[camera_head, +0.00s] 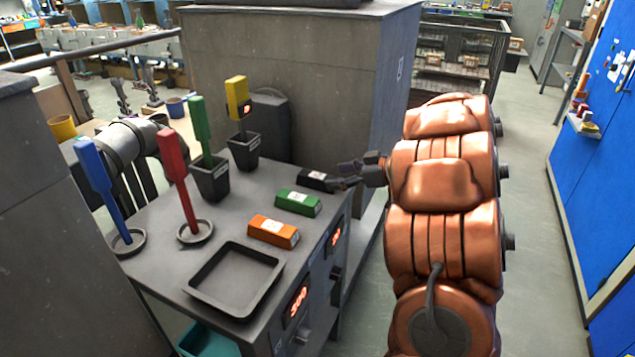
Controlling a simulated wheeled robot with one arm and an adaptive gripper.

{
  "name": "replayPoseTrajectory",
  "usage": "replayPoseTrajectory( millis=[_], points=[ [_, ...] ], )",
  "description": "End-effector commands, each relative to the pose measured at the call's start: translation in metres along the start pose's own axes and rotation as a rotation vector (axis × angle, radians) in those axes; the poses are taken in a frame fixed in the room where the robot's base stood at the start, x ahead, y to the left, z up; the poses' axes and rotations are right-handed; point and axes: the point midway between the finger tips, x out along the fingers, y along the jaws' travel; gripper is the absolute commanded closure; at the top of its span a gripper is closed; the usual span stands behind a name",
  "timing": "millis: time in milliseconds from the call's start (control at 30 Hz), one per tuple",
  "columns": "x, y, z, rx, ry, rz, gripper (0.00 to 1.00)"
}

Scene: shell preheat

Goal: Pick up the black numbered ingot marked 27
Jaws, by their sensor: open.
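The black ingot (317,179) lies on the grey bench top at the far end of a row of ingots. A small pale label shows on its top, but the number is too small to read. My gripper (346,175) is at the right end of the black ingot, close to the bench edge, with its fingers open. One finger is on the far side and the other on the near side of the ingot's right end. Whether they touch it I cannot tell. My copper-coloured arm reaches in from the right.
A green ingot (298,203) and an orange ingot (273,231) lie nearer on the bench (160,210). A dark empty tray (197,291) sits at the front. Blue (95,165), red (172,155), green (200,125) and yellow (237,97) upright tools stand on the left in holders.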

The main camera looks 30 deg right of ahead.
Motion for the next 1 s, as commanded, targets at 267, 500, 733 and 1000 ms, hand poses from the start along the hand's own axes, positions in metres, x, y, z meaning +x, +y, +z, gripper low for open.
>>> replayPoseTrajectory(
  millis=[267,500,733,1000],
  points=[
    [0.021,-0.002,-0.001,0.0,0.002,-0.002,0.25],
    [0.048,-0.005,-0.002,0.0,0.0,0.0,0.25],
    [0.062,-0.003,-0.002,0.001,0.001,0.005,0.25],
    [0.062,-0.003,-0.002,0.001,0.0,0.006,0.27]
  ],
)
